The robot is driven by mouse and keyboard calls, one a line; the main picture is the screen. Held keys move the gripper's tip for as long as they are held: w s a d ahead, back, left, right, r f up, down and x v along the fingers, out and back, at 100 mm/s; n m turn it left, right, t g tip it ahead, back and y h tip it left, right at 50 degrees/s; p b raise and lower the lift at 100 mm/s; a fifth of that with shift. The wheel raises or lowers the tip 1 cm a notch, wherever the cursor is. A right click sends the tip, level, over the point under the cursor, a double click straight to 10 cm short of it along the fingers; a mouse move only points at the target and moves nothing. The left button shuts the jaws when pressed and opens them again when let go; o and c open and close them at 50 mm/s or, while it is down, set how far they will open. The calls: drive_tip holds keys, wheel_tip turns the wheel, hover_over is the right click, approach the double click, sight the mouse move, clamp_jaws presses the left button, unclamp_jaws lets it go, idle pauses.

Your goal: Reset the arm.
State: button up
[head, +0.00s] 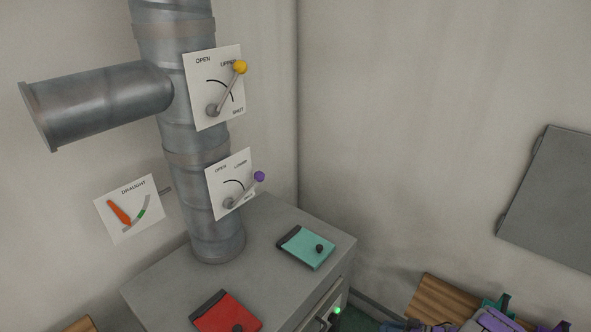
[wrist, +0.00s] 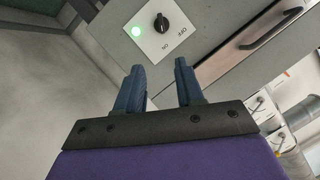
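My gripper (wrist: 159,66) is open and empty in the wrist view, its two dark blue fingers apart. Beyond the fingertips is a white switch plate (wrist: 146,42) with a black rotary knob (wrist: 161,23), a lit green lamp (wrist: 136,31) and ON and OFF labels. The fingers appear clear of the plate. In the head view, purple and teal parts (head: 494,318) at the bottom right look like my arm's end, partly cut off by the frame.
A grey cabinet (head: 165,275) carries a red pad (head: 228,313), a teal pad (head: 308,251) and a metal pipe (head: 215,225). The pipe has a yellow-knobbed upper lever (head: 240,67) and a purple-knobbed lower lever (head: 260,176). A draught gauge (head: 128,208) is at left.

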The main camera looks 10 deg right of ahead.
drive_tip(key=w+d+r+t+h, duration=0.1)
drive_tip(key=w+d+r+h, duration=0.2)
drive_tip(key=w+r, duration=0.55)
drive_tip(key=w+d+r+t+h, duration=0.15)
drive_tip(key=w+r+h, duration=0.25)
drive_tip(key=w+r, duration=0.5)
drive_tip(key=w+a+r+m+h, duration=0.1)
drive_tip(key=w+r+h, duration=0.15)
drive_tip(key=r, duration=0.65)
drive_tip(key=w+a+r+m+h, duration=0.15)
drive_tip(key=r+h, duration=0.25)
drive_tip(key=r, duration=0.4)
drive_tip(key=s+a+r+m+g+h, duration=0.1)
drive_tip(key=s+a+r+g, duration=0.25)
drive_tip(key=s+a, duration=0.35)
drive_tip(key=s+a+r+m+g+h, duration=0.1)
drive_tip(key=s+a+r+g, duration=0.3)
drive_tip(key=s, duration=0.6)
drive_tip(key=s+a+g+y, duration=0.1)
drive_tip(key=s+a+g, duration=0.1)
drive_tip(key=s+a, duration=0.5)
drive_tip(key=s+a+g+y, duration=0.2)
drive_tip(key=s+a, duration=0.5)
drive_tip(key=s, duration=0.9)
drive_tip(key=s+a+r+n+g+y, duration=0.1)
drive_tip(key=s+a+g, duration=0.1)
drive_tip(key=s+a, duration=0.5)
drive_tip(key=s, duration=0.4)
drive_tip(key=shift+s+y, duration=0.25)
drive_tip(key=shift+y, duration=0.1)
